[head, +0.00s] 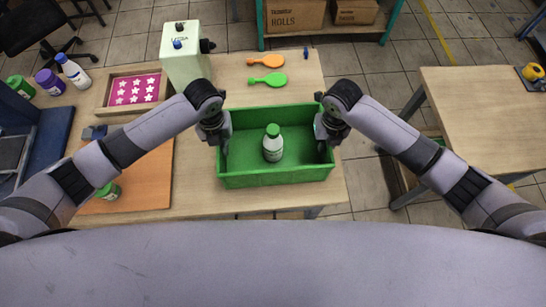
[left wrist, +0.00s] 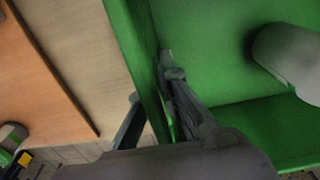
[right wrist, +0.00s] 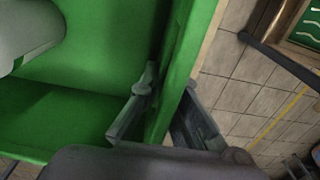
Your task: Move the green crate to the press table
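The green crate (head: 278,180) is at the right part of the near wooden table (head: 200,205), level, with a white bottle with a green cap (head: 273,145) upright inside. I cannot tell whether its base touches the tabletop. My left gripper (head: 220,140) straddles the crate's left wall, one finger inside and one outside, closed on it; the wall shows in the left wrist view (left wrist: 140,70). My right gripper (head: 325,135) straddles the right wall the same way, shown in the right wrist view (right wrist: 180,70). Which table is the press table is not marked.
Another wooden table (head: 490,110) stands at the right with a yellow tape roll (head: 533,72), across open floor (head: 375,80).

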